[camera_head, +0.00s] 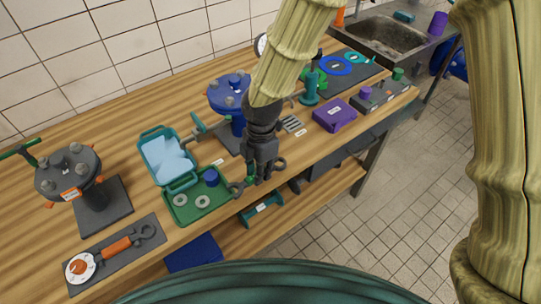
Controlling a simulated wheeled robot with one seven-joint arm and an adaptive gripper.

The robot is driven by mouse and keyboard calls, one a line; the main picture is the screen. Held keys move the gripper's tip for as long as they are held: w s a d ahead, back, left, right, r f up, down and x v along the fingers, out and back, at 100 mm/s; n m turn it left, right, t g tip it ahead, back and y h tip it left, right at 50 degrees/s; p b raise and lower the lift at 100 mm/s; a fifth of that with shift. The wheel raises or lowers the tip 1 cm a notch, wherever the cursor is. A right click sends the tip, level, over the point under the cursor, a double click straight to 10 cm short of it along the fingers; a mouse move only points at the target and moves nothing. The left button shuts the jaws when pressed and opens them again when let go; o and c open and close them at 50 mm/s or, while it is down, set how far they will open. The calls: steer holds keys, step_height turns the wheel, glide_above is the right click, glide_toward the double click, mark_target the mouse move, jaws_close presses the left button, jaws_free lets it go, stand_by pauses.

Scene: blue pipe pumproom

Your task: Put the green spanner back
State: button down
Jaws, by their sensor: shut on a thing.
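My gripper (262,174) points down over the front edge of the wooden bench, just right of the green tray. It is shut on a spanner, most of which the fingers hide. A dark open end (237,189) shows left of the fingers and another end (280,164) right of them. A little green (250,172) shows beside the fingers, matching the green spanner. Whether the spanner touches the bench is unclear. An orange-handled spanner (118,248) lies on a dark mat (90,276) at front left.
The green tray (188,218) holds washers and a blue cap (211,177). Behind it is a teal box (147,170). Flanged units stand left (68,172) and centre (229,95). A purple box (335,115) lies right. A teal object (262,209) is below the bench edge.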

steer(key=w+d, duration=0.1)
steer(key=w, duration=0.1)
steer(key=w+d+p, duration=0.1)
steer(key=w, duration=0.1)
steer(key=w+d+p, duration=0.1)
steer(key=w, duration=0.2)
steer(key=shift+f, duration=0.3)
steer(key=shift+f+p, duration=0.7)
steer(key=shift+f, duration=1.1)
steer(key=shift+f, duration=0.1)
steer(key=c, duration=1.3)
jaws_free()
steer(key=r+b, duration=0.1)
steer(key=r, duration=0.3)
steer(key=r+b, duration=0.1)
steer(key=r, duration=0.3)
steer(key=r+b, duration=0.1)
steer(key=r, duration=0.3)
steer(key=shift+w+d+r, duration=0.15)
steer(key=shift+w+d, duration=0.15)
